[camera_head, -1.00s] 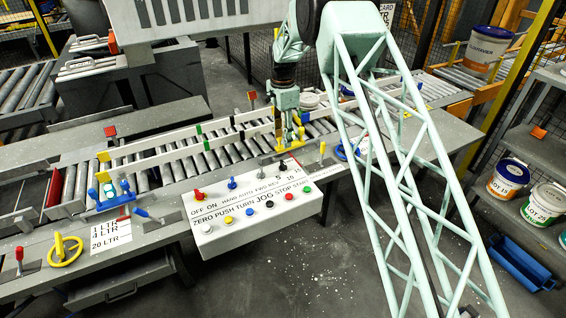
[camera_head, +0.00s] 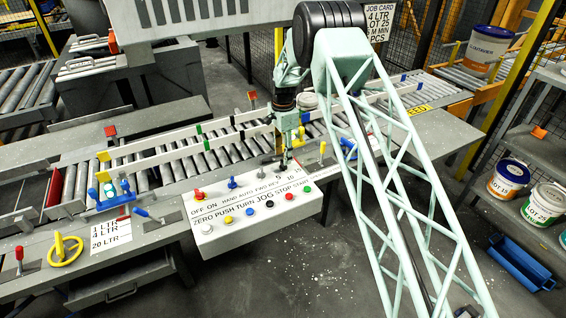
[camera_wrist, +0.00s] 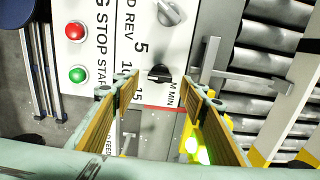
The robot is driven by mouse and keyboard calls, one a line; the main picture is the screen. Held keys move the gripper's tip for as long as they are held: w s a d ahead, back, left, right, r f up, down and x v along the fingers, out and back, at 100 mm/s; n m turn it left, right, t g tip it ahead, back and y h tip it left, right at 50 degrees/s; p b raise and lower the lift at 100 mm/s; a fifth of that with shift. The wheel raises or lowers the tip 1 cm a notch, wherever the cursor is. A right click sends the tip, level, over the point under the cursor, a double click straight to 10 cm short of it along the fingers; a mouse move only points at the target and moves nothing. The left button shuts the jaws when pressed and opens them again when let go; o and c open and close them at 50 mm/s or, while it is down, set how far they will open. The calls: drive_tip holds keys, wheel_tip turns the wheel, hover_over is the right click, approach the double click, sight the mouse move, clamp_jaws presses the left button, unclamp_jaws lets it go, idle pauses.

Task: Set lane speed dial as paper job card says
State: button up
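The lane speed dial is a black knob (camera_wrist: 160,74) on the white control panel, with 5, 10, 15 and M MIN printed around it. Its handle lies roughly across the wrist picture; I cannot tell for sure which number it marks. My gripper (camera_wrist: 170,78) is open and empty, its fingers on either side of the dial, apparently above it. In the head view my gripper (camera_head: 284,157) is over the panel's right end and hides the dial. The job card (camera_head: 380,25) hangs at the back, reading 4 LTR, OT 25, 5 M MIN, PCS; my arm covers its left edge, so leading characters may be hidden.
The control panel (camera_head: 250,222) also carries several levers and push buttons, including a red button (camera_wrist: 75,31) and a green button (camera_wrist: 78,74) left of the dial. A grey metal lever (camera_wrist: 240,75) is close to the right finger. The roller conveyor (camera_head: 180,165) runs behind the panel.

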sight(283, 166)
drive_tip(key=shift+f, duration=2.15)
drive_tip(key=c, duration=0.9)
